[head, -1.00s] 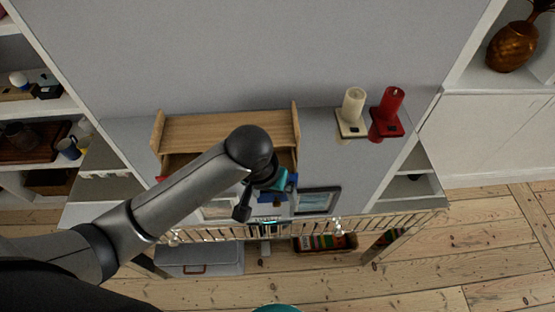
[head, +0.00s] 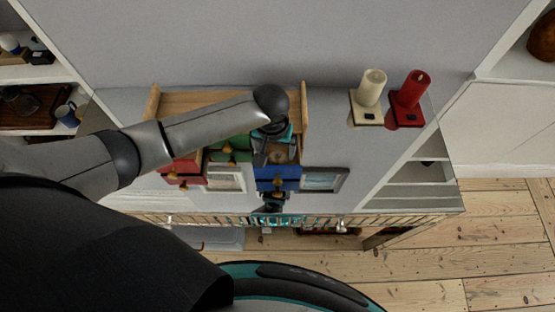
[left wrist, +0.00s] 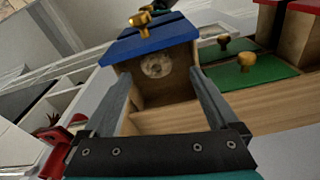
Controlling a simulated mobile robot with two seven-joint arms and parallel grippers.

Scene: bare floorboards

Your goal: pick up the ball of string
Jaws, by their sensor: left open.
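The ball of string (left wrist: 157,65) is a small pale, round ball inside the open blue-fronted drawer (left wrist: 155,38), against its inner side in the left wrist view. In the head view that blue drawer (head: 278,172) is pulled out of a small wooden cabinet (head: 190,102). My left gripper (head: 278,150) is over the open drawer, pointing down into it. In the left wrist view my left gripper (left wrist: 160,80) is open and empty, its two fingers spread either side of the ball, which looks apart from them.
Green (head: 230,150) and red (head: 182,168) drawers are beside the blue one. Picture frames (head: 325,180) lie or stand near the cabinet. The glossy tabletop between is clear.

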